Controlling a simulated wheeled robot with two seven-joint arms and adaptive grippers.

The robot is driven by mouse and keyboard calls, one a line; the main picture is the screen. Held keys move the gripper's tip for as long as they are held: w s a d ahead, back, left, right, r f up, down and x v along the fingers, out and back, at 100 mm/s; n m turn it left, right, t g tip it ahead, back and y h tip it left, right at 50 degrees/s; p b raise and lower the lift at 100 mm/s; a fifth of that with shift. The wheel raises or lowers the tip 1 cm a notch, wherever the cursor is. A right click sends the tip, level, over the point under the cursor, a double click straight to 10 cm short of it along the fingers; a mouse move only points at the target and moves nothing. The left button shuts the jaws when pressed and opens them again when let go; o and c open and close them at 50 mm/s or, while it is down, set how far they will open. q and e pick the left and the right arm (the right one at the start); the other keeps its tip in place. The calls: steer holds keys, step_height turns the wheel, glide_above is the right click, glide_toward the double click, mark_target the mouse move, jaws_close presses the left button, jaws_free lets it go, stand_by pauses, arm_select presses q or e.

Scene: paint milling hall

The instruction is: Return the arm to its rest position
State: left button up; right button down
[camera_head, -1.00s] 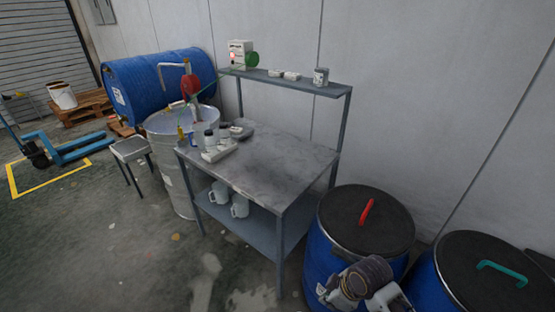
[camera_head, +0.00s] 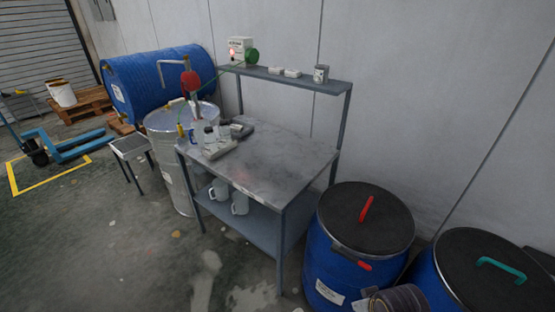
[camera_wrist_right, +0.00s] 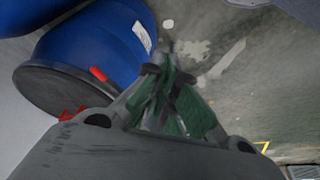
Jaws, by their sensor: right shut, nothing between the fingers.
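My right arm shows only as a small part at the bottom edge of the head view, in front of the blue drums. In the right wrist view my right gripper (camera_wrist_right: 168,70) is shut and empty, its green-padded fingers together. It hangs over the grey floor beside a blue drum. That blue drum (camera_head: 335,270) with a black lid and red handle stands right of the workbench in the head view. It also shows at the upper left of the right wrist view (camera_wrist_right: 95,45). My left gripper is in neither view.
A second blue drum (camera_head: 440,280) with a teal handle stands at the right. The workbench (camera_head: 285,165) has a shelf with mugs below and small containers on top. A steel drum (camera_head: 172,165) and a blue pallet jack (camera_head: 65,148) are at the left. Floor in front is clear.

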step_height(320, 180, down, 33)
steer(key=s+g, duration=0.1)
steer(key=s, duration=0.2)
steer(key=s+d+f, duration=0.2)
steer(key=s+f, duration=0.8)
steer(key=s, duration=0.1)
steer(key=s+d+f+g, duration=0.1)
steer(key=s+d+f, duration=0.1)
steer(key=s+f, duration=0.8)
steer(key=shift+s+g, duration=0.3)
steer(key=shift+s, duration=0.2)
steer(key=shift+d, duration=0.1)
